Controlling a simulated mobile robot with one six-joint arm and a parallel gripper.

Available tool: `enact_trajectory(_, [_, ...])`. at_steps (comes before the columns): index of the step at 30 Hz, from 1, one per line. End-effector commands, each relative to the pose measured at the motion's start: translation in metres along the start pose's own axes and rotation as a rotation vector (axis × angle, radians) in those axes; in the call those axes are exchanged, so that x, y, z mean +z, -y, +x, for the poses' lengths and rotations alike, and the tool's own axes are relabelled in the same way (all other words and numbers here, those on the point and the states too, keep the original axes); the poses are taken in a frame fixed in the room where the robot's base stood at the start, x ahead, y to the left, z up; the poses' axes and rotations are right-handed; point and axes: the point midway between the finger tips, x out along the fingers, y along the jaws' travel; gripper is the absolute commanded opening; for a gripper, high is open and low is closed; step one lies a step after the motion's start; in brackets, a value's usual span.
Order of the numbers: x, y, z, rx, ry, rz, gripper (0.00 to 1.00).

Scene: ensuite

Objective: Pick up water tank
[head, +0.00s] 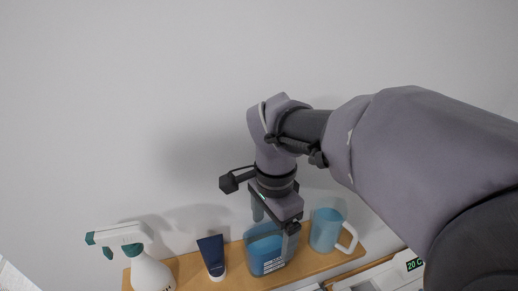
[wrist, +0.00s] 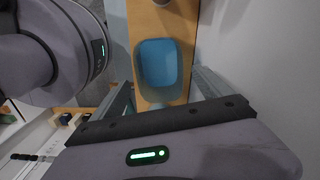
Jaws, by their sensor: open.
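The water tank is a translucent blue container (head: 264,254) standing on the wooden shelf, with a small white label low on its front. In the wrist view the blue tank (wrist: 157,62) shows from above, just beyond my fingers. My gripper (head: 273,226) is above the tank with its fingers pointing down, hiding part of the tank's top. In the wrist view the fingers of my gripper (wrist: 165,92) are spread apart with nothing between them held. I cannot tell whether a finger touches the tank.
The narrow wooden shelf (head: 186,264) runs along a grey wall (head: 120,120). A white and green spray bottle (head: 150,270) and a dark blue tube (head: 212,256) stand left of the tank. A blue mug (head: 326,230) with a white handle stands close on its right. A white device with a green display (head: 414,265) is lower right.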

Motion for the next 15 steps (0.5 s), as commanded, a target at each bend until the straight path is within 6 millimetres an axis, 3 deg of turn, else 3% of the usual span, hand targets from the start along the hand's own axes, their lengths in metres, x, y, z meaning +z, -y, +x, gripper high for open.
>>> enact_trajectory(7, [0.007, 0.002, 0.045, 0.004, 0.001, 0.000, 0.89])
enact_trajectory(15, [0.007, 0.002, 0.052, 0.000, 0.001, 0.000, 0.89])
